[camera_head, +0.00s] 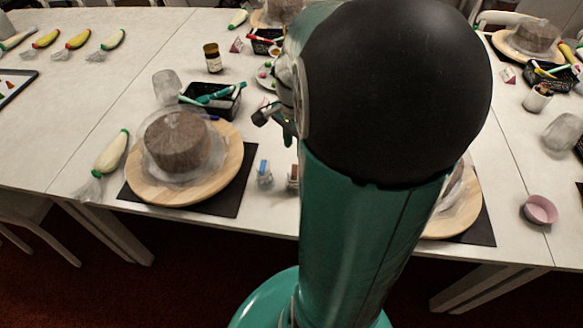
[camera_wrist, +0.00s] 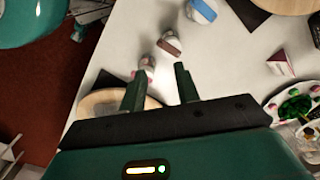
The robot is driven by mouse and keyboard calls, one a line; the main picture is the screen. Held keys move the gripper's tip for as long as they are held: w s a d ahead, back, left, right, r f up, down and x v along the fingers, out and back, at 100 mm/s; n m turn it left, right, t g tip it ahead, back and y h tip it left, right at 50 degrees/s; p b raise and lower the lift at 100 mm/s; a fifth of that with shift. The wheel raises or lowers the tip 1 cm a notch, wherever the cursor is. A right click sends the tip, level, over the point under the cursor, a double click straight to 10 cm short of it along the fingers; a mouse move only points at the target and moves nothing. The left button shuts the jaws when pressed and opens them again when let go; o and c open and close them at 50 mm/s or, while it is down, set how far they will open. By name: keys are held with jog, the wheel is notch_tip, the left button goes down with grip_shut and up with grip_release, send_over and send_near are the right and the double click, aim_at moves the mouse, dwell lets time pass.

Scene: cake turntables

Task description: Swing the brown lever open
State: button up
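A small pale piece with a brown top, which looks like the brown lever (camera_wrist: 170,43), stands on the white table beyond my fingertips in the wrist view. In the head view the brown piece (camera_head: 292,178) is partly hidden by my arm. My gripper (camera_wrist: 160,72) is open and empty, its two dark green fingers apart and pointing towards the brown piece. I see no contact. A similar piece with a blue top (camera_wrist: 201,11) stands farther off; it also shows in the head view (camera_head: 264,173). A pale and pink piece (camera_wrist: 146,66) shows between the fingers, close to the left one.
A wooden turntable (camera_head: 222,181) with a wrapped brown cake (camera_head: 178,142) stands left on a dark mat. Another turntable (camera_head: 470,207) is half hidden behind my arm. A black basket of pens (camera_head: 222,103), a glass (camera_head: 167,86) and a pink bowl (camera_head: 540,210) stand around.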

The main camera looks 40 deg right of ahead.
aim_at(294, 175)
notch_tip(294, 175, down, 11)
jog(key=shift+r, duration=0.1)
dwell(0.3)
grip_shut()
